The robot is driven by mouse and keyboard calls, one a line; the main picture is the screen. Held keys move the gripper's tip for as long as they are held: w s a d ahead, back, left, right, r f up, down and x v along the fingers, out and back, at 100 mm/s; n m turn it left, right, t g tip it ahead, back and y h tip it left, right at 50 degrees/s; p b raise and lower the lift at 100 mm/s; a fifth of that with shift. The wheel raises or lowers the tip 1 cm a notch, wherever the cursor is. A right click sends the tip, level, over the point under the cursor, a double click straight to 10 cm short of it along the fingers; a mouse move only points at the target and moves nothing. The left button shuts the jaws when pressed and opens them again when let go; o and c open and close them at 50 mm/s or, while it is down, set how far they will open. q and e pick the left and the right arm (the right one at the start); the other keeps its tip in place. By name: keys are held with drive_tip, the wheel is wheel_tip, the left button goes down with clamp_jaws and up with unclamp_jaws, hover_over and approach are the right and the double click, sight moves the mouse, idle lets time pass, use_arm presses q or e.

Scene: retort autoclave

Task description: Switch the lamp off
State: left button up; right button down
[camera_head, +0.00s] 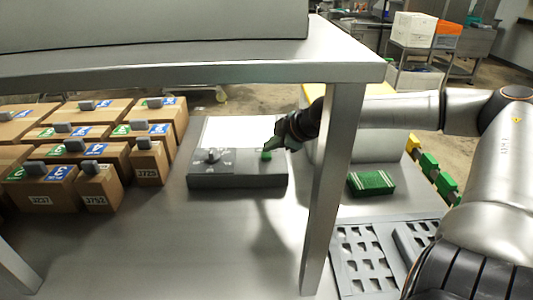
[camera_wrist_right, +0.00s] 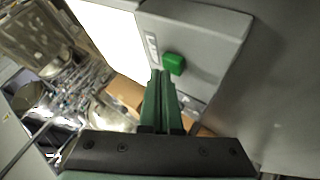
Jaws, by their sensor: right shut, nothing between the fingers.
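A grey control box (camera_head: 237,181) stands on the metal table under the shelf, with a dark knob (camera_head: 212,156) on its left part. A green button (camera_head: 266,156) is on its right part and also shows in the right wrist view (camera_wrist_right: 173,64). A bright white panel (camera_head: 228,130) lies behind the box and shows at the upper left of the wrist view (camera_wrist_right: 112,38). My right gripper (camera_head: 276,144) is shut and empty, its tips close by the green button; I cannot tell whether they touch it. My left gripper is out of view.
Several labelled cardboard boxes (camera_head: 95,187) stand left of the control box. A shelf leg (camera_head: 328,190) rises just right of it, between it and my right forearm. A green-and-white block (camera_head: 371,183) and slotted grey trays (camera_head: 362,262) are further right. The table front is clear.

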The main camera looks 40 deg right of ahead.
sight(270, 155)
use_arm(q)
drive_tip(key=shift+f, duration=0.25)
use_arm(e)
drive_tip(key=shift+f, duration=0.35)
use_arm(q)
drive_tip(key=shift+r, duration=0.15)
use_arm(e)
drive_tip(key=shift+r, duration=0.1)
drive_tip(key=shift+r+p, duration=0.9)
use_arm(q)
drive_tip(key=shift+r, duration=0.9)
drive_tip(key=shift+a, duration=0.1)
use_arm(e)
wheel_tip(270, 155, up, 5)
drive_tip(key=p, duration=0.5)
drive_tip(key=shift+r+p, duration=0.2)
drive_tip(key=shift+p, duration=0.1)
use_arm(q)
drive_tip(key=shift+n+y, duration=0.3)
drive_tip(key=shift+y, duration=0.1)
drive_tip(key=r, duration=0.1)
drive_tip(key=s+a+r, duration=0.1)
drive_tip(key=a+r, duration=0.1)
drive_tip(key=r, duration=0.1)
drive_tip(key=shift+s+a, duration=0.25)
use_arm(e)
drive_tip(key=shift+r, duration=0.25)
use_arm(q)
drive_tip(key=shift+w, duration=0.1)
